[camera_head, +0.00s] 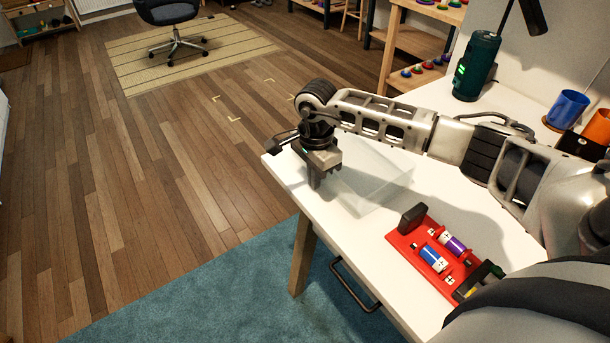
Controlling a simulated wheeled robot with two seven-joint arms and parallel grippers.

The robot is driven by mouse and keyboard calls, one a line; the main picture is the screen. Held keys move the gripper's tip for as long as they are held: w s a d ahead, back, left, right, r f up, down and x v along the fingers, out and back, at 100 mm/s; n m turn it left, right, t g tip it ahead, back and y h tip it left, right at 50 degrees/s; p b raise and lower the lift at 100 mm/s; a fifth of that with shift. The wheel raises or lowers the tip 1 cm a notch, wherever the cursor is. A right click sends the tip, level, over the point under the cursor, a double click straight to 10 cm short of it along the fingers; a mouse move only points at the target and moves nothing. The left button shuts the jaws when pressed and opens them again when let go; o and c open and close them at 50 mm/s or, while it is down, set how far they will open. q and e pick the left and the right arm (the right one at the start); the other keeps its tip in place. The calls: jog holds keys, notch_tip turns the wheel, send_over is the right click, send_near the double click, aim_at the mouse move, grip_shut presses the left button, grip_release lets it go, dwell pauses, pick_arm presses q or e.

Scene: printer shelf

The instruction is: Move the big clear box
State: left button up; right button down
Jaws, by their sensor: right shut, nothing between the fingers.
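The big clear box (375,185) sits on the white table near its left end, see-through and pale against the white top. My right gripper (315,182) points down at the box's left side, over the table's left end. Its fingers are together with nothing held. I cannot tell whether the fingers touch the box. My right arm passes above the box and hides its far part. My left gripper is not in view.
A red tray (405,248) with blue and purple cylinders lies on the white table (370,273) in front of the box. A dark green canister (475,66), a blue cup (567,110) and an orange cup (599,126) stand farther back. Yellow corner marks (234,119) show on the wooden floor.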

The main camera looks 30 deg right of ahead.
jog(key=shift+d, duration=0.1)
